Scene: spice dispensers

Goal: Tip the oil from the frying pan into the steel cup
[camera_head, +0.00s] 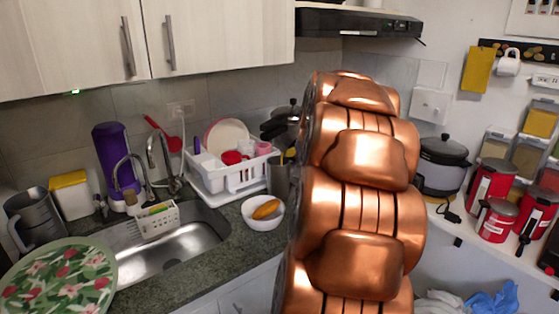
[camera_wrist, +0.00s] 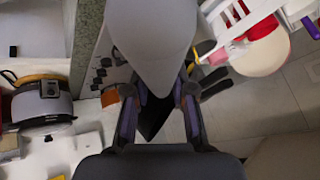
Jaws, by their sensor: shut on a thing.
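In the wrist view my gripper (camera_wrist: 160,105) has its two fingers closed around a dark, narrow piece (camera_wrist: 152,118). This looks like the frying pan's handle. A large smooth grey shape (camera_wrist: 152,30) above the fingers appears to be the frying pan, seen close and cut off by the top edge. No oil can be made out. In the head view my copper-coloured arm hides the gripper and the pan. A grey metal container (camera_head: 279,180) stands beside the white bowl, partly behind my arm. I cannot tell whether it is the steel cup.
A white dish rack (camera_head: 232,177) stands behind the sink (camera_head: 170,250). A white bowl (camera_head: 262,220) holds something orange. A grey jug (camera_head: 32,218) and a floral plate (camera_head: 62,280) are at left. A rice cooker (camera_head: 442,165) and red canisters (camera_head: 490,185) are at right.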

